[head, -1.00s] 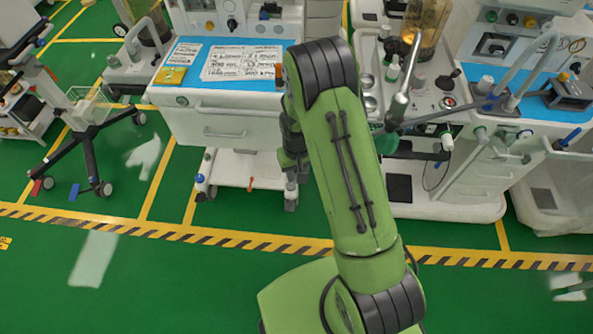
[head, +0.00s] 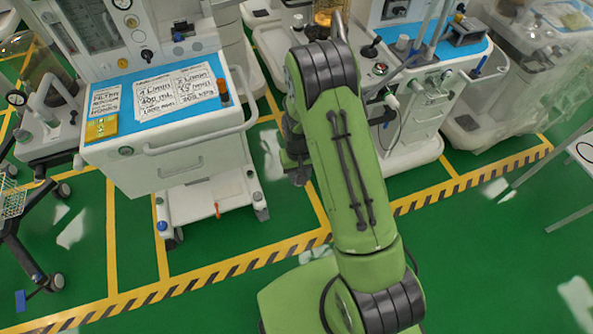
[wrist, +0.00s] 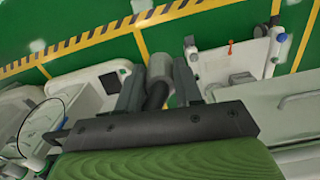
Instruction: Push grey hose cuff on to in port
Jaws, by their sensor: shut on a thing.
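My gripper (wrist: 160,85) shows in the wrist view with its dark fingers on either side of a grey cylinder, which looks like the grey hose cuff (wrist: 159,66). A darker neck joins the cuff towards the palm. The gripper is shut on it, above the floor. In the head view my gripper (head: 296,155) hangs beside my green arm, between the left cart and the right machine. The cuff cannot be made out there. I cannot tell which fitting on the right machine (head: 420,112) is the in port; my arm covers part of that machine.
A white cart (head: 135,168) with a blue top, cards and a handle rail stands left. A wheeled stand with a basket (head: 12,203) is at far left. A plastic-covered machine (head: 530,75) stands at right. Green floor in front of the striped yellow line is mostly clear.

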